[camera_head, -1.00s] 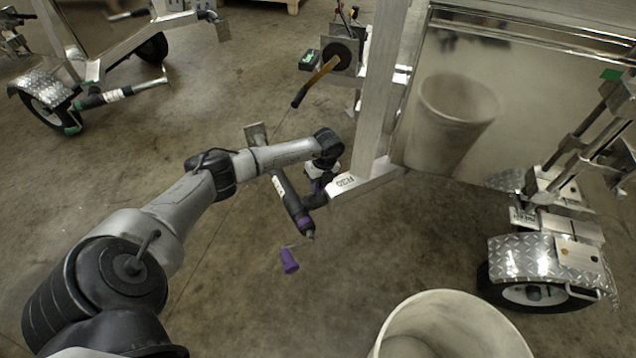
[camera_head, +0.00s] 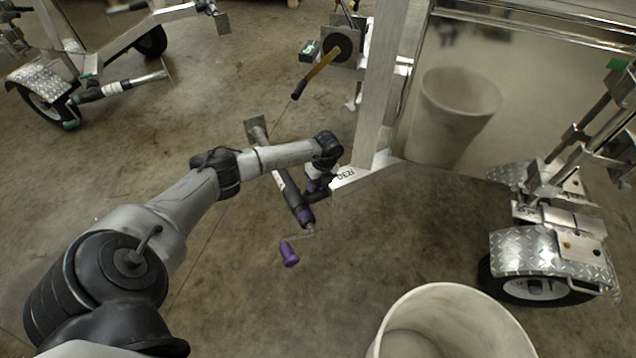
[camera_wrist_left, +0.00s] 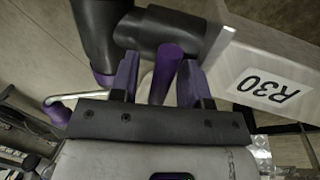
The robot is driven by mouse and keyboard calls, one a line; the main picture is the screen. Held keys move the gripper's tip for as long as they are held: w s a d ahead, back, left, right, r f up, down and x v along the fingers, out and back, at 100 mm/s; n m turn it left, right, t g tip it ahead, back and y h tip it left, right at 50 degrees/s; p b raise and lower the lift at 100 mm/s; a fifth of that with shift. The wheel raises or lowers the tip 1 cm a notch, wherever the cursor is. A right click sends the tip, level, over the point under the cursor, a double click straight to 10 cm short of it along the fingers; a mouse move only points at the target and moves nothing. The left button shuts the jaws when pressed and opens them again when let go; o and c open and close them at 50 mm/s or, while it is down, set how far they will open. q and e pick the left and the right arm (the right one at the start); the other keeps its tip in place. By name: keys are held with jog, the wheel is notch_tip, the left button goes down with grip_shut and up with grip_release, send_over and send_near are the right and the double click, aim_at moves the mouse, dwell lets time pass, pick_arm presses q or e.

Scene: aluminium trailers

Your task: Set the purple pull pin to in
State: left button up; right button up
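The purple pull pin (camera_wrist_left: 168,70) shows in the left wrist view as a short purple cylinder in front of a black tube. My left gripper (camera_wrist_left: 157,88) has its two purple fingers apart, one on each side of the pin. A gap shows between the pin and the left-hand finger; the right-hand finger is very close to the pin, and I cannot tell if it touches. In the head view my left gripper (camera_head: 318,182) is at the jack beside the trailer's frame corner, and the pin itself is hidden there. My right gripper is not in view.
The jack (camera_head: 290,196) has a crank with a purple handle (camera_head: 289,254) hanging near the gripper. The trailer beam marked R30 (camera_head: 350,174) is close on the right. A white bucket (camera_head: 450,310) stands at the front. Open concrete floor lies to the left.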

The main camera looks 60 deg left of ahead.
pick_arm(q)
jog(key=shift+r, duration=0.1)
notch_tip(320, 180, up, 13)
jog(key=w+p, duration=0.2)
jog(key=p, duration=0.4)
jog(key=shift+w+r, duration=0.2)
jog(key=shift+w, duration=0.2)
jog(key=shift+d, duration=0.1)
